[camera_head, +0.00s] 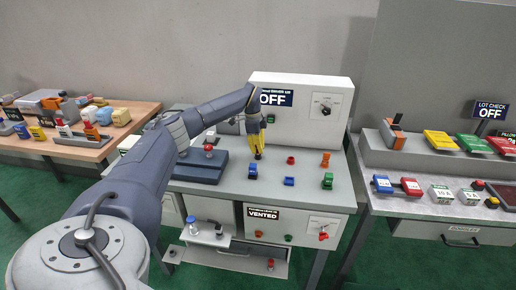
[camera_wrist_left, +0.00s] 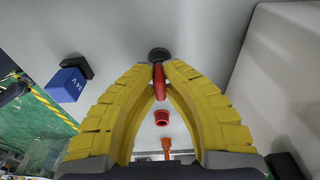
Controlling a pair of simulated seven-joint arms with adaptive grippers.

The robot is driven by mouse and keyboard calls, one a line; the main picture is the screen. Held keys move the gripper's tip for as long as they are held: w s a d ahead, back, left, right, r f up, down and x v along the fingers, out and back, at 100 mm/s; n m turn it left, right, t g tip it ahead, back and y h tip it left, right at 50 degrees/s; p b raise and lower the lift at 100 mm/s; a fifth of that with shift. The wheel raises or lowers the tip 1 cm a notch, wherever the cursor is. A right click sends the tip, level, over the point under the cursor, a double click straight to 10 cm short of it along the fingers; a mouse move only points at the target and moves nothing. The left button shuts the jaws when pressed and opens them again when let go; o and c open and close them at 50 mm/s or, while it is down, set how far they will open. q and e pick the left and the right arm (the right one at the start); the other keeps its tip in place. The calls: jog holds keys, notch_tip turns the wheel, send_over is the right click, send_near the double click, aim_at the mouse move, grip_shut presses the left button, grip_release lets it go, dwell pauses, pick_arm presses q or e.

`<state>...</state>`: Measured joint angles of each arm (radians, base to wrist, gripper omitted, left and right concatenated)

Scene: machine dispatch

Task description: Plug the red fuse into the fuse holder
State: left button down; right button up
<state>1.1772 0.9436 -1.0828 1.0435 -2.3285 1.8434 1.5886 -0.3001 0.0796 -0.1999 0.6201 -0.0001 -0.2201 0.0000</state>
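My left gripper (camera_head: 258,156) points down over the grey bench, its yellow fingers close together. In the left wrist view the gripper (camera_wrist_left: 159,66) has its fingertips around a slim red piece (camera_wrist_left: 160,88), which looks like the red fuse. A dark round part (camera_wrist_left: 158,53) shows at its far end; I cannot tell whether it belongs to the piece or lies on the bench. A short red cup-like part (camera_head: 291,160) stands to the right, also seen in the wrist view (camera_wrist_left: 162,118). Which part is the fuse holder is unclear. My right gripper is not in view.
Blue parts (camera_head: 289,181) and an orange part (camera_head: 325,159) stand on the bench. A dark blue box (camera_head: 201,168) with a red knob sits left. A white cabinet (camera_head: 300,125) marked OFF stands behind. Side tables (camera_head: 148,112) hold other parts.

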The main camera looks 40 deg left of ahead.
pick_arm(q)
jog(key=c, duration=1)
grip_release()
jog(key=shift+r, duration=2.95)
